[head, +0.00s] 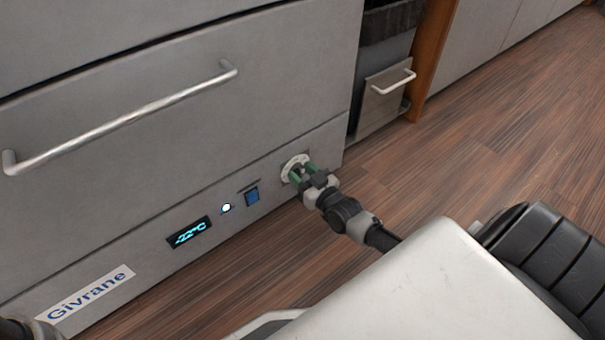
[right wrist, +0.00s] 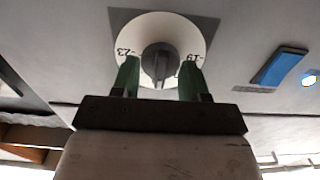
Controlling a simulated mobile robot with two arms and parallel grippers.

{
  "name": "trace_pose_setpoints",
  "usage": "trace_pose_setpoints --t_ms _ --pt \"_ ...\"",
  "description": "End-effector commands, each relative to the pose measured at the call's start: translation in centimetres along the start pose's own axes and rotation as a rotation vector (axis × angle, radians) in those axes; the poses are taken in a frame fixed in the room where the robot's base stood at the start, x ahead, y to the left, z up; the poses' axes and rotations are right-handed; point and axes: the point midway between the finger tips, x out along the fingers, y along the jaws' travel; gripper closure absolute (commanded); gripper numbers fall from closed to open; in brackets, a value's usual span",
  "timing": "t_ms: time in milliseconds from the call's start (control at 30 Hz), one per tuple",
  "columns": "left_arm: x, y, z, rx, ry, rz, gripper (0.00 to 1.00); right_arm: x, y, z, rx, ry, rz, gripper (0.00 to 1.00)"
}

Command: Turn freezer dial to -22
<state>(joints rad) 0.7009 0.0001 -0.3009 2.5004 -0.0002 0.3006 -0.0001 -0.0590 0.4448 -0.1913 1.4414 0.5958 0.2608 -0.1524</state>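The freezer dial (head: 294,166) is a round white disc low on the right end of the grey freezer front. In the right wrist view the dial (right wrist: 159,27) shows "-23" at left and "-19" at right, with a dark knob (right wrist: 157,63) in its middle. The freezer display (head: 189,232) reads -22°C. My right gripper (head: 301,174) is at the dial. Its two green fingers (right wrist: 159,80) stand apart, one on each side of the knob, with gaps visible between them and it. My left gripper is not in view; a dark piece of my arm shows at the lower left.
A blue switch (head: 252,196) and a lit white button (head: 226,208) sit left of the dial. A long drawer handle (head: 125,118) sticks out above. A bin unit (head: 385,90) stands right of the freezer. The wooden floor (head: 500,120) is clear at right.

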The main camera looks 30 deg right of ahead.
Motion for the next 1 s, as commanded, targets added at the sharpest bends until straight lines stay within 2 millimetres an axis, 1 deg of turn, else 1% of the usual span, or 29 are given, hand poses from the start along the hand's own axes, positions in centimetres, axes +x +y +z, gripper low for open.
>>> trace_pose_setpoints --t_ms 33,100,133,367,533,667,1000 --pt "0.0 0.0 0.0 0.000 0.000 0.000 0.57 0.0 0.0 0.0 0.000 0.000 0.000 0.65" --pt "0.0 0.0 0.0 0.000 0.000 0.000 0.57 0.0 0.0 0.0 0.000 0.000 0.000 0.76" --pt "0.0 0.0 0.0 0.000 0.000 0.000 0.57 0.0 0.0 0.0 0.000 0.000 0.000 0.79" --pt "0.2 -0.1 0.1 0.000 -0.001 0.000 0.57 0.0 0.0 0.0 0.021 0.000 0.000 0.79" --pt "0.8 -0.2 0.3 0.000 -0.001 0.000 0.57 -0.1 0.0 -0.1 0.091 -0.003 -0.001 0.79" --pt "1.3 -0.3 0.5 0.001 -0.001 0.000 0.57 -0.1 0.1 -0.1 0.180 -0.003 0.000 0.79" --pt "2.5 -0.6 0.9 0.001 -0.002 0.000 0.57 -0.1 0.2 0.0 0.481 -0.003 0.000 0.79"
